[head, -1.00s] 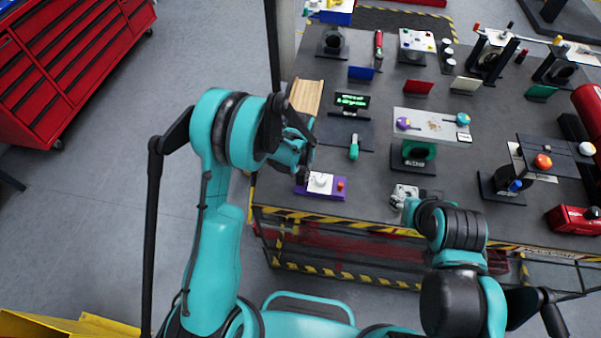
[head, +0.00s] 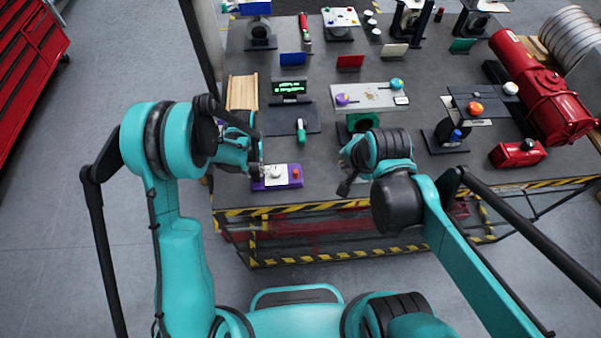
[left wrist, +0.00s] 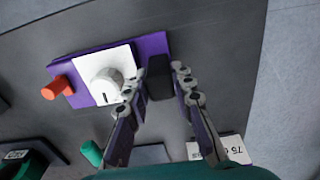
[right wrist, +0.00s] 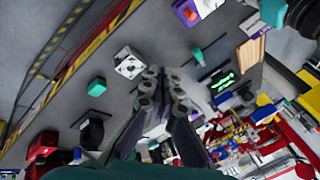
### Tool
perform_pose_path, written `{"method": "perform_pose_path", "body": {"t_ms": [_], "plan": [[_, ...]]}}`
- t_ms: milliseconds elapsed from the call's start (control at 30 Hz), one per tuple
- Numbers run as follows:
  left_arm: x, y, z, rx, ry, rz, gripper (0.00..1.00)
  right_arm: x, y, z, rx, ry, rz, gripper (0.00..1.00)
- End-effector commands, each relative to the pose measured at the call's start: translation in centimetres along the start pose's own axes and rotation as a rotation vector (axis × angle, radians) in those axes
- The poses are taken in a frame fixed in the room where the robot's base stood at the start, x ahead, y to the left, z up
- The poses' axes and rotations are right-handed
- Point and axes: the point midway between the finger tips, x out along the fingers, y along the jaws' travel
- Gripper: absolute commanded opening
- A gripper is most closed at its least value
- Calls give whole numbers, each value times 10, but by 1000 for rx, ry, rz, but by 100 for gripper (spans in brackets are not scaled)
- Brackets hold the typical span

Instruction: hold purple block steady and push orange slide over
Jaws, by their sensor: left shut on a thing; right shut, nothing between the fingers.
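The purple block (head: 277,184) lies near the table's front edge, with a white plate and round knob (left wrist: 108,84) on top. The orange slide (head: 296,173) stands at its right end in the head view and at the left end in the left wrist view (left wrist: 58,87). My left gripper (left wrist: 166,70) is shut on the black piece (left wrist: 159,78) at the block's opposite end. My right gripper (head: 345,188) is shut and empty, apart from the block, to its right. The block shows at the top of the right wrist view (right wrist: 186,12).
A green-handled tool (head: 301,130) lies behind the block. A small white plate with dark dots (right wrist: 129,62) lies near my right gripper. A raised grey panel (head: 370,96) with a purple and a blue knob stands behind. Yellow-black stripes mark the table's front edge.

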Motion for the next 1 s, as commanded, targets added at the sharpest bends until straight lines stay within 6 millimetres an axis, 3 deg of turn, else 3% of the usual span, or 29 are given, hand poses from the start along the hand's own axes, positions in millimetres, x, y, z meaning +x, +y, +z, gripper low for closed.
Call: {"method": "perform_pose_path", "body": {"t_ms": [200, 500, 700, 1000], "plan": [[1, 1, 2, 1, -4, 2, 0, 42, -18, 4, 524, -77, 75, 0], [2, 1, 2, 1, -4, 2, 0, 102, -30, 20, 1184, -112, 228, 0], [2, 1, 2, 1, -4, 2, 0, 126, -30, 28, 1428, -100, 297, 0], [2, 1, 2, 2, -4, 2, 0, 131, -29, 31, 1496, -94, 317, 0]]}}
